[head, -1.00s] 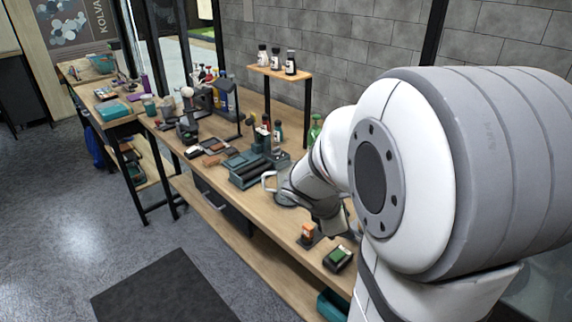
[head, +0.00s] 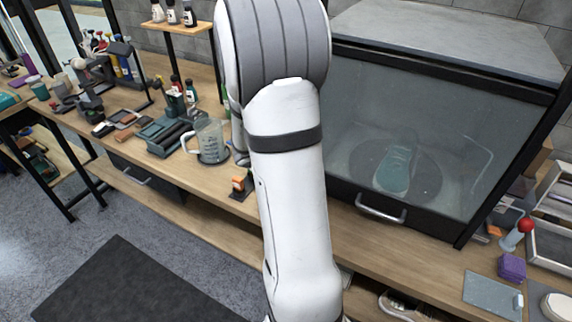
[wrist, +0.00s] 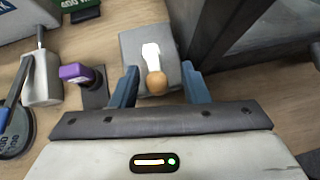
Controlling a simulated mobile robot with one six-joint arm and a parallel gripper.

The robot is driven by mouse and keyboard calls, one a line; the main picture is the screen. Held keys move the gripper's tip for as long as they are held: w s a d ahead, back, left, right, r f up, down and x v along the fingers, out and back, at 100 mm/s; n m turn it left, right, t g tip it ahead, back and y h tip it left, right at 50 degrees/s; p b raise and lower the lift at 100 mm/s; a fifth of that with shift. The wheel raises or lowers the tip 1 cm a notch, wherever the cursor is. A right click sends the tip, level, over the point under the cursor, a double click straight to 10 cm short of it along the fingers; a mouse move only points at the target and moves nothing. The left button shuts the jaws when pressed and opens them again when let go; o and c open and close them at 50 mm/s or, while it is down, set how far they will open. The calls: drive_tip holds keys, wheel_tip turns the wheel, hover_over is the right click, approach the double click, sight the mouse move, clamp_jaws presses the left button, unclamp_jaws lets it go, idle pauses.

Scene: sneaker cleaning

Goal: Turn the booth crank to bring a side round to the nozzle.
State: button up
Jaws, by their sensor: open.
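The spray booth (head: 420,120) stands at the right of the head view with its glass front down. A teal sneaker (head: 395,168) is inside on a round dark turntable (head: 428,178). A red ball knob on a pale stem (head: 525,225), possibly the crank, stands just right of the booth. My gripper (wrist: 159,70) is open in the wrist view, its blue fingers apart. A tan rounded knob with a white part (wrist: 153,78) shows between the fingers over a grey block; contact cannot be told.
A dark frame (wrist: 230,35) rises at the right. In the head view, a purple block (head: 512,266) and grey tray (head: 492,295) lie near the red knob.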

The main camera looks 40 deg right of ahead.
drive_tip(key=shift+c, duration=0.2)
clamp_jaws()
drive_tip(key=shift+a, duration=0.35)
drive_tip(key=shift+d, duration=0.25)
drive_tip(key=shift+d+m, duration=0.1)
drive_tip(key=shift+m, duration=0.2)
